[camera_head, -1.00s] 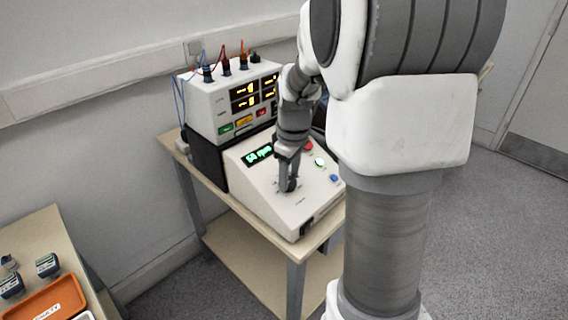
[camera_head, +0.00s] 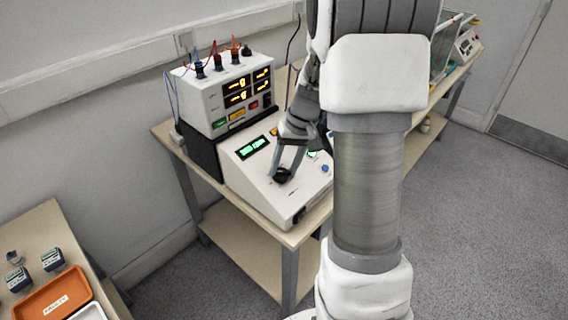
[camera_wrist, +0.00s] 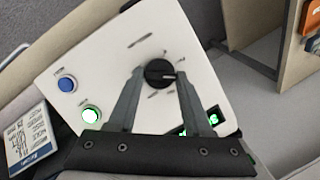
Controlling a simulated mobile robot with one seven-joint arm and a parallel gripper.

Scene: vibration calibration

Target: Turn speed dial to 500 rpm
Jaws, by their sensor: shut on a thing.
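The speed dial (camera_head: 283,175) is a round black knob on the sloping top of a white control box (camera_head: 262,196). In the wrist view the dial (camera_wrist: 159,73) shows a pale pointer line facing right. My gripper (camera_head: 284,171) reaches down from above with one finger on each side of the dial, shut on it. The wrist view also shows my gripper (camera_wrist: 160,78) around the knob. A green display (camera_head: 253,147) on the box reads a number in rpm, too blurred to read. In the wrist view the display (camera_wrist: 200,122) is partly hidden by a finger.
A lit green button (camera_wrist: 91,115) and a blue button (camera_wrist: 67,84) sit on the same panel. A white meter unit (camera_head: 215,95) with yellow digits and cables stands behind. An orange tray (camera_head: 52,298) lies on the left table. A card (camera_wrist: 33,139) shows in the wrist view.

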